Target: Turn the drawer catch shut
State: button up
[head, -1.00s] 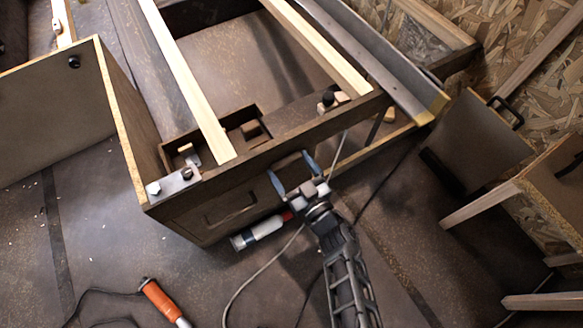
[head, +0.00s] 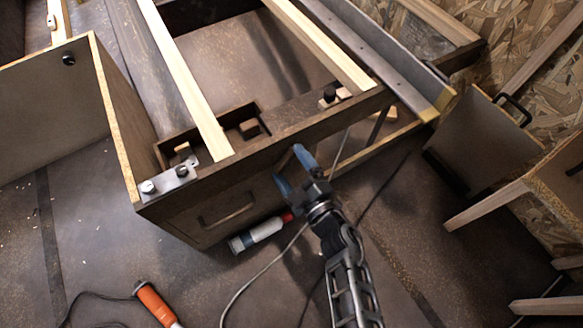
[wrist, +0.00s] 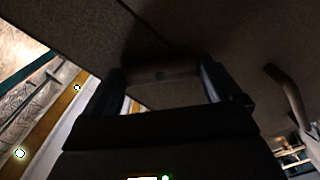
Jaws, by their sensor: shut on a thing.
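The drawer front (head: 190,222) is a dark brown panel with a recessed handle (head: 228,208), below the workbench's front rail. My gripper (head: 289,166) is at the right part of this front, its blue fingers tilted in the head view. In the wrist view my gripper (wrist: 158,88) has a finger on each side of a dark bar, the drawer catch (wrist: 160,74), and is shut on it. The handle also shows at the right of the wrist view (wrist: 287,92). In the head view the catch is hard to make out between the fingers.
A white and red tube (head: 255,235) lies on the floor below the drawer, beside a cable (head: 265,268). An orange-handled tool (head: 157,303) lies at the lower left. An open cabinet door (head: 112,120) stands left of the drawer. Wooden furniture (head: 500,200) stands at the right.

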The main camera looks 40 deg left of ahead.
jog(key=n+b, duration=0.1)
jog(key=n, duration=0.2)
jog(key=shift+f+n, duration=0.15)
jog(key=shift+n, duration=0.15)
jog(key=shift+n+b, duration=0.7)
jog(key=shift+n, duration=1.1)
jog(key=o, duration=0.7)
jog(key=shift+o, duration=0.2)
jog(key=shift+d, duration=0.1)
jog(key=p+v, duration=0.3)
jog(key=v, duration=0.4)
jog(key=shift+d, duration=0.35)
